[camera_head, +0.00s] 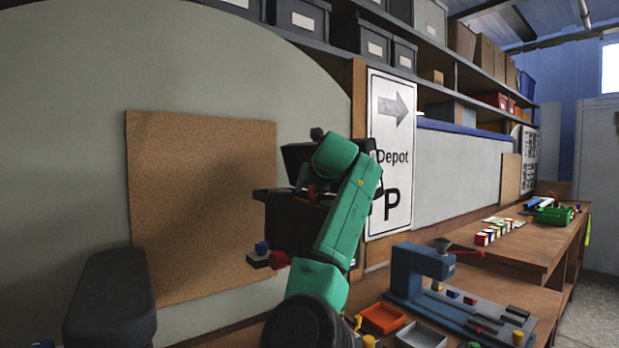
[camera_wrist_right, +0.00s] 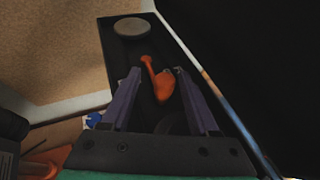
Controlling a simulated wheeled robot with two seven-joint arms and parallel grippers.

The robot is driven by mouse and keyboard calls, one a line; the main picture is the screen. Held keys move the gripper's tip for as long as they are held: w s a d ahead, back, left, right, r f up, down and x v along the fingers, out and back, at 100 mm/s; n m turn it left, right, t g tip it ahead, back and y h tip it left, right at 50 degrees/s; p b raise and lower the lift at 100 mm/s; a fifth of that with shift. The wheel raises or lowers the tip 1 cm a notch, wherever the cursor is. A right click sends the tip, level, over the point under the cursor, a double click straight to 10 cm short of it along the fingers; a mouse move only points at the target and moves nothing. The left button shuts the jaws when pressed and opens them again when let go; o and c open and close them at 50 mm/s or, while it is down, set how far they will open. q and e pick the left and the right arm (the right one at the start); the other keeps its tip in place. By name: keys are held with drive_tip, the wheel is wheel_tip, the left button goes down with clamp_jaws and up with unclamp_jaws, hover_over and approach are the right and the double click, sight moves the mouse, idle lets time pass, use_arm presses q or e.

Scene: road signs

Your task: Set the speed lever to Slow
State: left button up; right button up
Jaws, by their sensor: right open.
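An orange-red lever (camera_wrist_right: 163,86) with a thin upper end and a wide rounded lower end sits on a dark panel (camera_wrist_right: 122,52) in the right wrist view. My right gripper (camera_wrist_right: 158,72) is open, with one finger on each side of the lever and a gap to both. No Slow marking can be read. In the head view my green right arm reaches up to a dark machine (camera_head: 285,225). The arm hides much of it, and a small patch of red shows near the wrist. My left gripper is not in view.
A brown board (camera_head: 200,200) is behind the dark machine. A Depot sign (camera_head: 390,135) stands at its right. On the bench are a blue press (camera_head: 420,268) with a red handle, an orange tray (camera_head: 383,318) and a grey tray (camera_head: 420,336).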

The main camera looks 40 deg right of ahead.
drive_tip(key=shift+w+d, duration=0.35)
drive_tip(key=shift+s+d+f, duration=0.15)
drive_tip(key=shift+d+f, duration=0.1)
drive_tip(key=shift+d, duration=0.1)
drive_tip(key=shift+a, duration=0.15)
clamp_jaws()
idle(0.8)
